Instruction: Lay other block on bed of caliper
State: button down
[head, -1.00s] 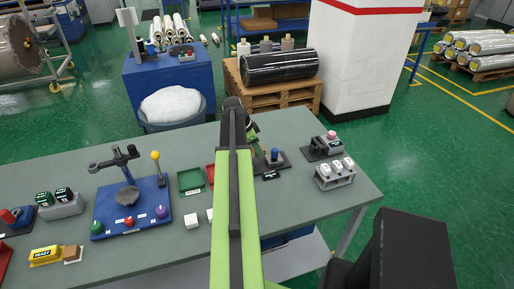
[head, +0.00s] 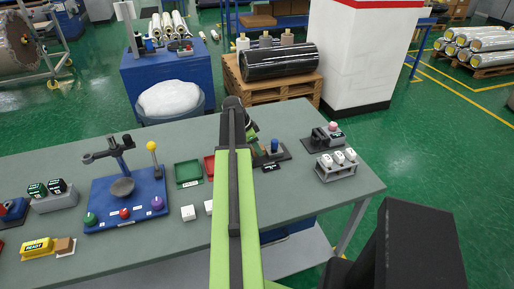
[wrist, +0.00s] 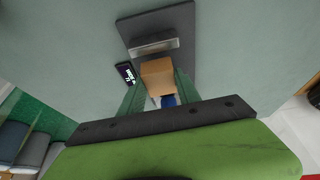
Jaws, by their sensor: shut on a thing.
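My gripper (wrist: 156,86) shows in the wrist view with its two greenish fingers on either side of a tan block (wrist: 158,76), shut on it. The block is over the near part of the caliper's dark base (wrist: 165,20), close to a silver bar (wrist: 154,46); I cannot tell whether it touches the bed. A blue part (wrist: 170,100) shows between the fingers. In the head view the caliper (head: 283,154) with its blue knob (head: 274,146) stands right of my arm, which hides my gripper's fingertips and the held block.
A small black display (wrist: 126,73) lies beside the caliper. A rack of white pieces (head: 337,167) stands to the right.

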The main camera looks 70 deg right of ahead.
dwell(0.4)
jog(key=shift+f+b, duration=1.45)
jog(key=c, duration=0.8)
grip_release()
jog(key=shift+o, duration=0.2)
jog(key=shift+r, duration=0.15)
jog(key=p+v, duration=1.6)
jog(key=v, duration=0.1)
jog(key=shift+w, duration=0.2)
